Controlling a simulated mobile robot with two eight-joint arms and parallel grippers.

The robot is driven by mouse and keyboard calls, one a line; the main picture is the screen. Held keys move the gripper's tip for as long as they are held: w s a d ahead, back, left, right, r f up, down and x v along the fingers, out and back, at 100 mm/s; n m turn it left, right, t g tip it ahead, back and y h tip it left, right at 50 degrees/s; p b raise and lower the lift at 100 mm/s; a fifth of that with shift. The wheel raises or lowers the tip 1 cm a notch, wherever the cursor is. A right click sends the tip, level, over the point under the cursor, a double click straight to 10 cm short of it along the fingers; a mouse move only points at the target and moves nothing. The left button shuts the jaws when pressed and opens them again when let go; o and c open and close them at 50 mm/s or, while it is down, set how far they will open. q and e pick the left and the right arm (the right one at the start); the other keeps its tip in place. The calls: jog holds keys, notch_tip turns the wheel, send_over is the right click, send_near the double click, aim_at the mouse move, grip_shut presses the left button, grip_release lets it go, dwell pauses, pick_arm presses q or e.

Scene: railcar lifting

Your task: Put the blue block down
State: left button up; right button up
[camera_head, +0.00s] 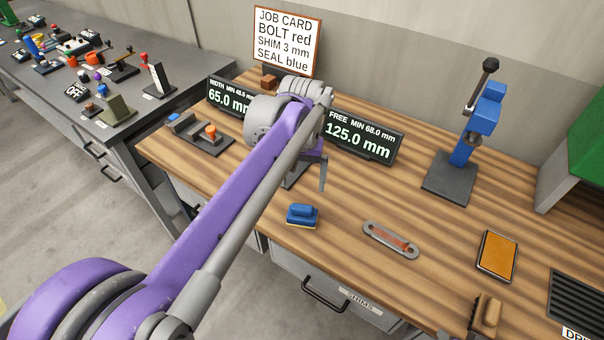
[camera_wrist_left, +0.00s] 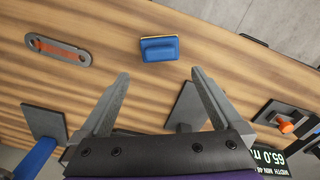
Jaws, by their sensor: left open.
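The blue block (camera_head: 302,214) has a raised blue top and a thin yellow layer at its base. It rests on the wooden bench close to the front edge, and it also shows in the left wrist view (camera_wrist_left: 160,48). My left gripper (camera_wrist_left: 160,75) is open and empty, with its two grey fingers spread. In the wrist view the block lies beyond the fingertips, between their lines and apart from them. In the head view my left arm hides most of the gripper; one finger (camera_head: 323,174) shows behind the block. My right gripper is not in view.
A slotted grey plate with a red strip (camera_head: 391,240) lies right of the block. An orange-topped pad (camera_head: 497,254) and a blue press (camera_head: 462,150) stand farther right. Two displays (camera_head: 359,136) and a job card (camera_head: 287,40) stand at the back. Bare wood lies between block and plate.

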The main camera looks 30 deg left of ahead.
pick_arm(q)
jog(key=s+d+f+m+t, duration=0.1)
jog(key=s+d+f+t, duration=0.2)
jog(key=s+f, duration=0.2)
jog(key=s+d+f+m+t, duration=0.2)
jog(key=s+f, duration=0.3)
jog(key=s, duration=0.4)
jog(key=shift+d+f+m+t, duration=0.3)
jog(key=shift+d+t, duration=0.1)
jog(key=shift+d, duration=0.5)
jog(key=shift+r, duration=0.1)
notch_tip(320, 180, up, 11)
jog(key=n+g, duration=0.4)
jog(key=g, duration=0.2)
send_over(302, 207)
jog(key=f, duration=0.5)
jog(key=shift+d+f, duration=0.1)
jog(key=shift+d, duration=0.2)
jog(key=shift+w+a+f, duration=0.1)
jog(key=shift+a+f, duration=0.1)
jog(key=shift+f, duration=1.2)
jog(key=shift+a+f, duration=0.15)
jog(key=shift+f, duration=1.2)
